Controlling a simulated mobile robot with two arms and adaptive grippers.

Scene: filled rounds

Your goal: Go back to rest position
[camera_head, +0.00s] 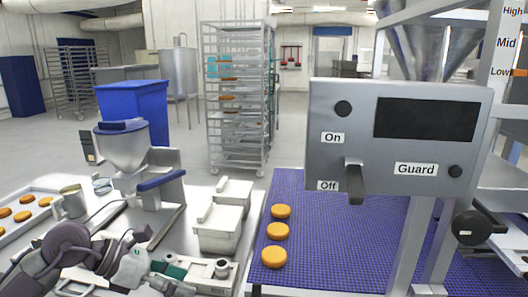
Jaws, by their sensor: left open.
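My left arm comes in from the lower left, low over the white worktable (188,243). My right gripper is not in view.
A purple conveyor belt (340,235) carries orange rounds (278,231). A control box (397,135) with a lever (355,183) stands above it. White containers (220,222), a hopper machine (125,150) and a tray of rounds (12,232) crowd the table.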

